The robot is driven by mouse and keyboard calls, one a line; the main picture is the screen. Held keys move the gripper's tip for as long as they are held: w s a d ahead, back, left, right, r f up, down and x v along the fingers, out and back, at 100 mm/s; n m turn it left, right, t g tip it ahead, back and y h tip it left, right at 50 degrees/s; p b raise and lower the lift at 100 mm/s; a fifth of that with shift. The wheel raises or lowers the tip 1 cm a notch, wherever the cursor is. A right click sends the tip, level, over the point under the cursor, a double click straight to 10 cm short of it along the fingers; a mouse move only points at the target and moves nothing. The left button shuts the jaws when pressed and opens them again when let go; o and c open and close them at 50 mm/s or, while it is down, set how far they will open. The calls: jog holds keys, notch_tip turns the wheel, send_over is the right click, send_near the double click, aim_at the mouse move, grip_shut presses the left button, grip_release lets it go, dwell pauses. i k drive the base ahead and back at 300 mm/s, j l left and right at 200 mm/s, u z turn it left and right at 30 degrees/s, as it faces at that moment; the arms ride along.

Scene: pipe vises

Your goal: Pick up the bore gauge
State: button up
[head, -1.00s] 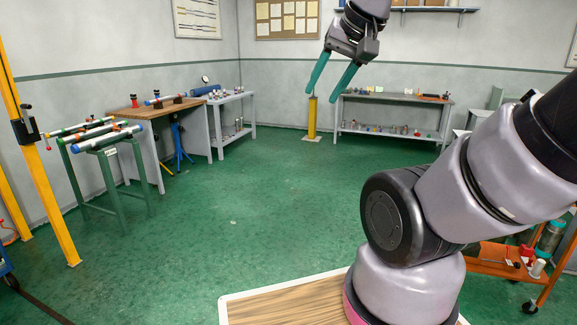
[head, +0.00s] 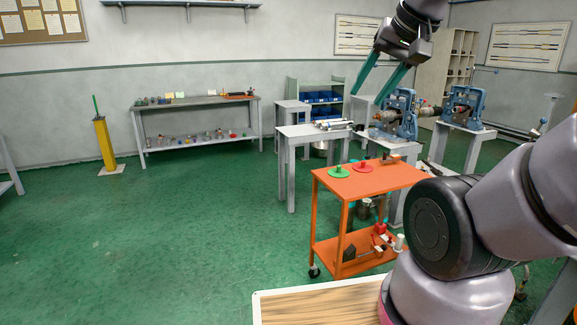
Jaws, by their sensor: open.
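My gripper (head: 367,98) is raised at the upper right of the head view. Its two green fingers are apart and I see nothing between them. Behind the fingertips in the picture are a grey table and the blue vises. I cannot make out a bore gauge for certain in this view. Small items on the far bench and the carts are too small to tell apart.
An orange cart (head: 313,190) with a green and a red disc on top stands ahead. Behind it are a grey table (head: 292,140) and blue pipe vises (head: 399,112). A grey bench (head: 197,103) lines the back wall beside a yellow post (head: 105,145). The green floor at left is clear.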

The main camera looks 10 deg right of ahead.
aim_at(393, 157)
jog(key=i+l+z, duration=0.3)
jog(key=i, duration=0.3)
jog(key=i+z, duration=0.3)
jog(key=i, duration=0.35)
jog(key=i+j, duration=0.15)
jog(key=j, duration=0.2)
jog(key=i+j, duration=0.15)
jog(key=j, duration=0.2)
jog(key=i+j, duration=0.15)
jog(key=j, duration=0.2)
jog(key=j+u, duration=0.1)
jog(key=u, duration=0.3)
jog(key=j+u, duration=0.1)
jog(key=u, duration=0.3)
jog(key=i+j+u, duration=0.1)
jog(key=u, duration=0.25)
jog(key=j+u, duration=0.1)
jog(key=u, duration=10.3)
